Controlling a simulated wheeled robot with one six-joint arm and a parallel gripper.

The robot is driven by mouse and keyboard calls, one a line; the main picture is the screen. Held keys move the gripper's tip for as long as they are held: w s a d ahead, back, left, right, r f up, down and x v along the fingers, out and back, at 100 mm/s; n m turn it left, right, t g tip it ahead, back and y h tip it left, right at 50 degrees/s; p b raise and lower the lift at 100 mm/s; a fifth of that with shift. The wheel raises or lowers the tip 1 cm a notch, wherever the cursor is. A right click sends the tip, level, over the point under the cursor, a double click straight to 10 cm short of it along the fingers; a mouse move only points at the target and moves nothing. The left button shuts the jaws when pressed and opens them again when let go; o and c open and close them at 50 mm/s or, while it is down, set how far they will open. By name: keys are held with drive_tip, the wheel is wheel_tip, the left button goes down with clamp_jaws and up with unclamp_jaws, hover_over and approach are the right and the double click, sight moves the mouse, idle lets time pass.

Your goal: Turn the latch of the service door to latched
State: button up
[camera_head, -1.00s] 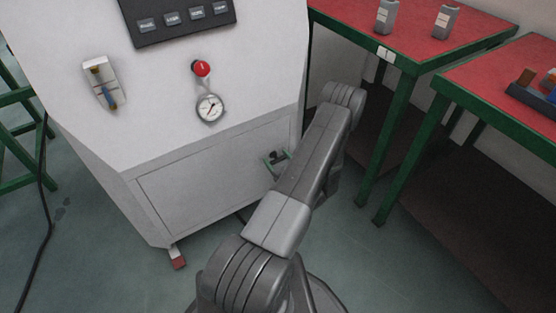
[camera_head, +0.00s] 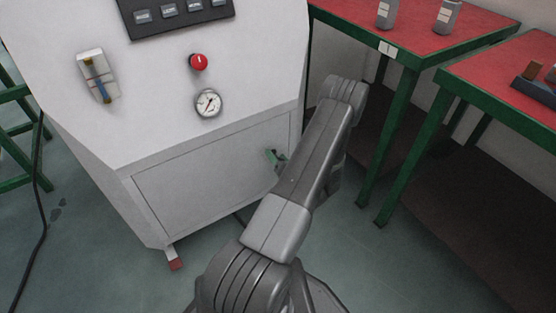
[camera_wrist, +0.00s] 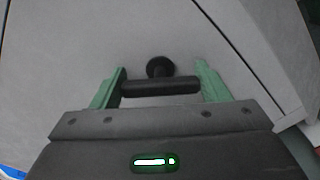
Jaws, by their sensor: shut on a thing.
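The service door (camera_head: 205,190) is the grey panel low on the front of the white cabinet, and it looks closed. In the wrist view, the latch (camera_wrist: 160,87) is a black bar in front of a round black pivot (camera_wrist: 160,67). My gripper (camera_wrist: 160,75) has its two green fingers at the ends of this bar and is shut on it. The bar lies level across the wrist picture. In the head view, a green finger of my gripper (camera_head: 276,158) shows at the door's upper right. My arm hides the rest of the gripper and the latch there.
Above the door, the cabinet carries a red knob (camera_head: 198,62), a dial gauge (camera_head: 208,103), a sight glass (camera_head: 98,76) and a button panel (camera_head: 175,14). Red-topped tables (camera_head: 425,28) with green legs stand close on the right of my arm. Open floor (camera_head: 100,240) lies at the left.

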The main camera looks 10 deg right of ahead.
drive_tip(key=m, duration=0.4)
drive_tip(key=shift+f+m, duration=0.1)
drive_tip(key=shift+m, duration=0.3)
drive_tip(key=shift+d+m, duration=0.1)
drive_tip(key=shift+m, duration=2.1)
drive_tip(key=o, duration=1.4)
drive_tip(key=shift+s, duration=0.1)
drive_tip(key=p+v, duration=0.2)
drive_tip(key=v, duration=1.1)
drive_tip(key=shift+s+d, duration=0.1)
drive_tip(key=shift+s, duration=0.2)
